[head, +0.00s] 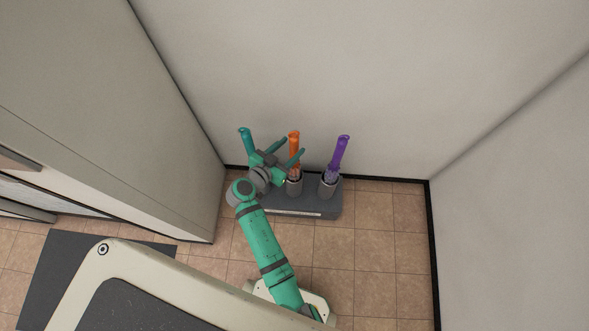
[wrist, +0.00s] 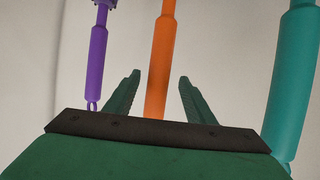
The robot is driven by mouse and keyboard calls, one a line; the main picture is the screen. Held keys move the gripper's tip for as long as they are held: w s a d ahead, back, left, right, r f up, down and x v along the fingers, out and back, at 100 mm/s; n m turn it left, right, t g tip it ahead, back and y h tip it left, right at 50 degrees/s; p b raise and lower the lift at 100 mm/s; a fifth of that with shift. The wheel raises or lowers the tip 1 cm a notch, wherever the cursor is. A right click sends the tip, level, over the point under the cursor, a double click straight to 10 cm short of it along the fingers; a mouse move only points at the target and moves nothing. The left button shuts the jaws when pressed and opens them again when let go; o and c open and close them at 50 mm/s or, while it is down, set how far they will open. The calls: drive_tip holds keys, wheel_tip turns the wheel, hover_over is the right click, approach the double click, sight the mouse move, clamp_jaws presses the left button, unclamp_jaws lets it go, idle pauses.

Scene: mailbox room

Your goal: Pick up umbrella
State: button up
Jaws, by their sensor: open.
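Three furled umbrellas stand upright in holders by the wall: a teal one (head: 246,138), an orange one (head: 294,136) and a purple one (head: 340,152). My gripper (head: 294,146) is open at the orange umbrella, the middle one. In the wrist view the orange umbrella (wrist: 160,50) rises between the two fingers of my gripper (wrist: 160,77), with a gap on each side. The purple umbrella (wrist: 97,60) is at the left and the teal umbrella (wrist: 293,75) at the right, both outside the fingers. My gripper and wrist hide the lower teal umbrella in the head view.
The grey stand (head: 318,204) holds the umbrellas in round cups and sits on the tiled floor against the back wall (head: 370,80). A tall pale wall or cabinet (head: 120,110) is close at the left. Tiled floor (head: 385,245) is free at the right.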

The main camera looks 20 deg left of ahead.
drive_tip(key=x, duration=0.6)
drive_tip(key=shift+d, duration=0.2)
drive_tip(key=shift+w+r, duration=0.15)
clamp_jaws()
